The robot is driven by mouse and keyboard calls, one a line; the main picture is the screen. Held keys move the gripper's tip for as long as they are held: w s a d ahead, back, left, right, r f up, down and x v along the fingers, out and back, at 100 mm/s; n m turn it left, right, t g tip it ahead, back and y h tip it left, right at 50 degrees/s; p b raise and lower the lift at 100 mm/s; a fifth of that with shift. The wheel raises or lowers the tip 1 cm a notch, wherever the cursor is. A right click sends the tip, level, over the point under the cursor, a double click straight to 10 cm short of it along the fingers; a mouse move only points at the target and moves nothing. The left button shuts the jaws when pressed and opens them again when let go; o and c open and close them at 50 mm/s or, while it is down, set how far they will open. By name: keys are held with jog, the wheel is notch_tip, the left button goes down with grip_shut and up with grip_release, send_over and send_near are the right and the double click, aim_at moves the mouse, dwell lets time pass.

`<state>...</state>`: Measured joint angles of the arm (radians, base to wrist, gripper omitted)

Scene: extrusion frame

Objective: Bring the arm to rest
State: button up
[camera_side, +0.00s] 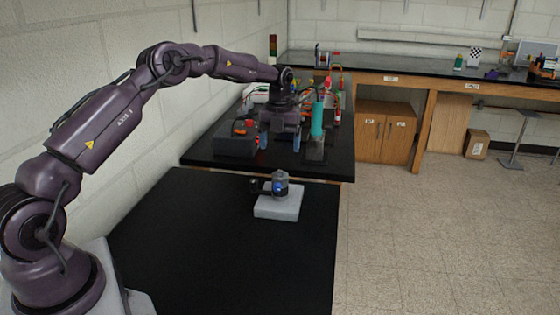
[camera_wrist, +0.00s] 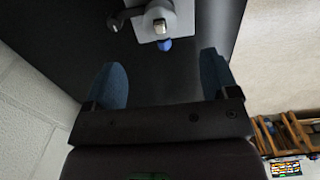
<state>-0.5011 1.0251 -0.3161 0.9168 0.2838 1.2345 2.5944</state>
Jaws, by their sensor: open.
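My gripper (camera_side: 280,141) hangs above and behind the pale block in the side view, pointing down, with its blue fingertips spread apart. In the wrist view my gripper (camera_wrist: 160,80) is open, with nothing between its two blue fingers. The pale block (camera_side: 278,207) sits on the black table (camera_side: 220,260). On the block stands a grey part with a blue piece (camera_side: 279,187), and a dark piece lies at its left. The wrist view shows the block (camera_wrist: 183,22) at the top edge, partly cut off, beyond my fingertips.
A second black bench (camera_side: 335,172) behind holds a grey box, a teal cylinder (camera_side: 317,120) and several cables and tools, partly hidden by my wrist. A block wall (camera_side: 90,60) runs along the left. The near table is clear around the block.

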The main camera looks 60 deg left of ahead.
jog(key=s+d+r+n+t, duration=0.2)
jog(key=s+d+r+n, duration=0.3)
jog(key=s+n, duration=0.4)
jog(key=s+d+r+n+t, duration=0.1)
jog(key=s+d+r+n, duration=0.5)
jog(key=s, duration=0.6)
jog(key=s+d+r+n+t, duration=0.2)
jog(key=s+d+r+n, duration=0.4)
jog(key=s+n, duration=0.5)
jog(key=d+n, duration=0.1)
jog(key=d, duration=0.1)
jog(key=shift+s+d+t, duration=0.3)
jog(key=shift+s+d, duration=0.05)
jog(key=shift+d, duration=0.05)
jog(key=shift+r, duration=0.1)
